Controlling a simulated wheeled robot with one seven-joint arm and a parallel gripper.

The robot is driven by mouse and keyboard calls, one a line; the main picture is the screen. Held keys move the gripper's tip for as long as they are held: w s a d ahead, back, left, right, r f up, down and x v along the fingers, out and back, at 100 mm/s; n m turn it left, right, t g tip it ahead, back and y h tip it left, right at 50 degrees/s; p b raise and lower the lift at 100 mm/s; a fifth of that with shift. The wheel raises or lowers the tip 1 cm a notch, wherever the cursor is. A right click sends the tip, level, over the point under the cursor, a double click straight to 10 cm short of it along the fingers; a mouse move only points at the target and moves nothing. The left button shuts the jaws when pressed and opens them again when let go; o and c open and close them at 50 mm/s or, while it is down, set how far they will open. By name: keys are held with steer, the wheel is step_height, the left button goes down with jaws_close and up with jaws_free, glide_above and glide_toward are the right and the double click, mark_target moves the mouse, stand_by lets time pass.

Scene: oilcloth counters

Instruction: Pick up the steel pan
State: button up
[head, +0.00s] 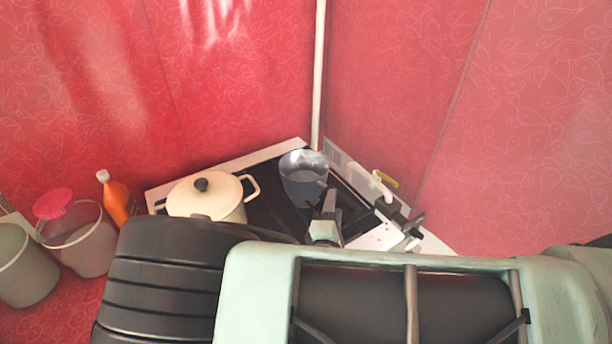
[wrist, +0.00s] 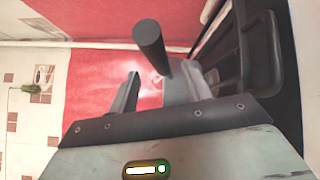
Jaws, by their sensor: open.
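The steel pan (head: 303,168) sits on the dark stove (head: 270,215) in the head view, towards the corner, its shiny inside facing up. In the wrist view my gripper (wrist: 160,88) is open, its two grey fingers apart. A dark round handle (wrist: 150,42) shows between and beyond the fingers, its rounded end towards the top. I cannot tell whether it is the pan's handle or whether a finger touches it. In the head view my arm covers the front of the stove, and I cannot make out the gripper clearly there.
A cream lidded pot (head: 207,198) stands on the stove, left of the pan. An orange bottle (head: 117,203) and pale containers (head: 85,245) stand further left. Red walls (head: 400,80) meet behind the stove. Small items (head: 383,187) lie right of the pan.

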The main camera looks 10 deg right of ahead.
steer(key=p+x, duration=0.2)
steer(key=x, duration=0.2)
steer(key=shift+w+d+r+p, duration=0.1)
steer(key=shift+w+d+p, duration=0.05)
steer(key=shift+d+p, duration=0.15)
steer(key=shift+w, duration=0.2)
jaws_close()
stand_by(0.9)
